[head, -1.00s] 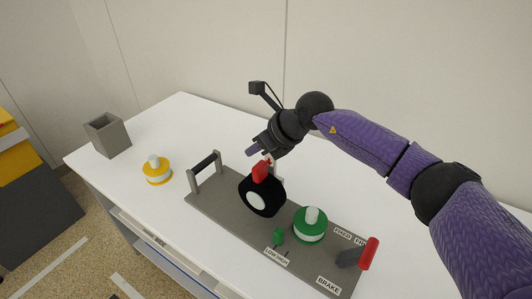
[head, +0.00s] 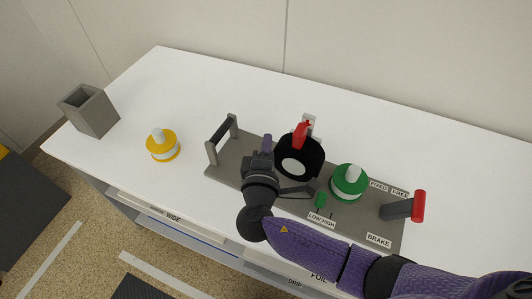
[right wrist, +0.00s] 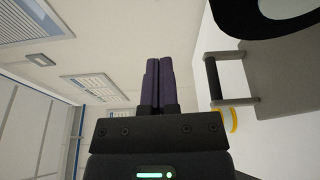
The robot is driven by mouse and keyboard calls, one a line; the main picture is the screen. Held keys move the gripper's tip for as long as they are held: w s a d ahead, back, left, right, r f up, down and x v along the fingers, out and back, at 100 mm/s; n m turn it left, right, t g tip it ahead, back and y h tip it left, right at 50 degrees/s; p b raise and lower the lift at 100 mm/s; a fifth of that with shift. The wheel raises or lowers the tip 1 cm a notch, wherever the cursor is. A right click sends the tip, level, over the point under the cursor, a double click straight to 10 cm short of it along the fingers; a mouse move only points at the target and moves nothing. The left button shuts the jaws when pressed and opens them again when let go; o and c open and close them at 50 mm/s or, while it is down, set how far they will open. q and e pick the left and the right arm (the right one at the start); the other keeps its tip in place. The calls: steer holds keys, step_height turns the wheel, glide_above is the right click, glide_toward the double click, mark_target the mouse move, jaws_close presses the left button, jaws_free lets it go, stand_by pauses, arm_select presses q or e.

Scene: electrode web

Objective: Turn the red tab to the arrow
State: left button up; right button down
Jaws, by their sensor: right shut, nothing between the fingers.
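The red tab (head: 301,134) stands up from the top of a black disc (head: 313,155) with a white centre, on the grey panel (head: 232,169). Behind the tab's top is a small pale plate (head: 310,119) with a red mark near it; I cannot make out the arrow clearly. My right gripper (head: 267,144) is to the left of the black disc, apart from the tab, with its purple fingers together and empty. In the right wrist view the shut fingers (right wrist: 158,62) point up, and part of the black disc (right wrist: 227,17) shows at top right. My left gripper is not in view.
A black-bar handle (head: 221,133) stands left of my right gripper. A green-and-white knob (head: 349,183), a small green switch (head: 320,200) and a red-gripped brake lever (head: 418,206) are to the right. A yellow spool (head: 163,146) and grey bin (head: 91,111) stand on the white table.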

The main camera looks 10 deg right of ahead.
mark_target(295, 136)
arm_select(q)
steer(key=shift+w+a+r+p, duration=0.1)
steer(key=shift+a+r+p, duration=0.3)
steer(key=shift+p, duration=0.1)
arm_select(e)
steer(key=d, duration=0.1)
steer(key=w+d, duration=0.1)
steer(key=d, duration=0.2)
steer(key=shift+w+d, duration=0.25)
steer(key=shift+w, duration=0.1)
steer(key=shift+s+d+m+t+b, duration=0.3)
steer(key=shift+s+d+m+b, duration=0.25)
steer(key=shift+d, duration=0.1)
steer(key=shift+s+d, duration=0.1)
steer(key=shift+d, duration=0.05)
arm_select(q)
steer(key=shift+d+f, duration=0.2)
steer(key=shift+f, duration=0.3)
arm_select(e)
steer(key=shift+r, duration=0.15)
